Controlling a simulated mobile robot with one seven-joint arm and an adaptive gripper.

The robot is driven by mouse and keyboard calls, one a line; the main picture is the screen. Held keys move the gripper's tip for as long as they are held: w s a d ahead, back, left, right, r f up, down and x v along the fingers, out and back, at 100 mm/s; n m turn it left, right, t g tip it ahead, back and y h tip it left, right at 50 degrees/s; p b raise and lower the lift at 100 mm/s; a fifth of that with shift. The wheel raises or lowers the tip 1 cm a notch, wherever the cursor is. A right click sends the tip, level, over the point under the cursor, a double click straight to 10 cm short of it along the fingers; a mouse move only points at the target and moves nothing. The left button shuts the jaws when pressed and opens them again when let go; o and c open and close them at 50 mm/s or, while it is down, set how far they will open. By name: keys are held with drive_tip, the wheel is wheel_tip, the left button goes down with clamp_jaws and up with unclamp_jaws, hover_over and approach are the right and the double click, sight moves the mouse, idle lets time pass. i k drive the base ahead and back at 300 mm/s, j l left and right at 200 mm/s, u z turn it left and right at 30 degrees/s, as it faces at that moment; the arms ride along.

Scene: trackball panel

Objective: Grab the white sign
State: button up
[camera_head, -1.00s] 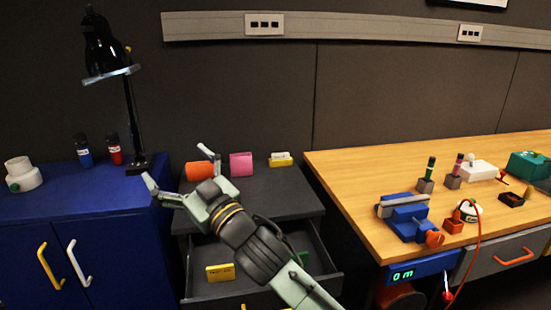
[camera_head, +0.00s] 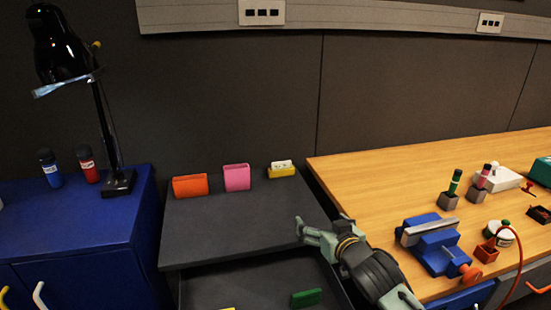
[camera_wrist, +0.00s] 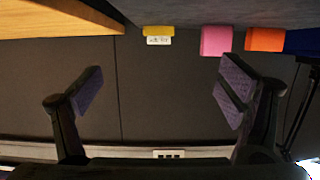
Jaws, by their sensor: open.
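The white sign (camera_head: 281,164) is a small white card with dark marks, standing in a yellow holder (camera_head: 282,173) on the grey cabinet top at its back right. In the wrist view, which looks upside down, the white sign (camera_wrist: 158,41) hangs below the yellow holder (camera_wrist: 158,30), between the lines of the two fingers and well beyond them. My gripper (camera_head: 322,226) is at the right front of the cabinet top, in front and to the right of the sign. In the wrist view my gripper (camera_wrist: 161,92) has its fingers wide apart with nothing between them.
A pink holder (camera_head: 237,178) and an orange holder (camera_head: 190,186) stand left of the yellow one. The cabinet's drawer (camera_head: 240,289) is open below. A wooden bench (camera_head: 390,170) with a blue vise (camera_head: 430,244) is at right. A black lamp (camera_head: 105,120) stands left.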

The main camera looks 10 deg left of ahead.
sight(286, 164)
drive_tip(key=i+j, duration=0.25)
drive_tip(key=i, duration=0.15)
drive_tip(key=i+j, duration=0.3)
drive_tip(key=i, duration=0.15)
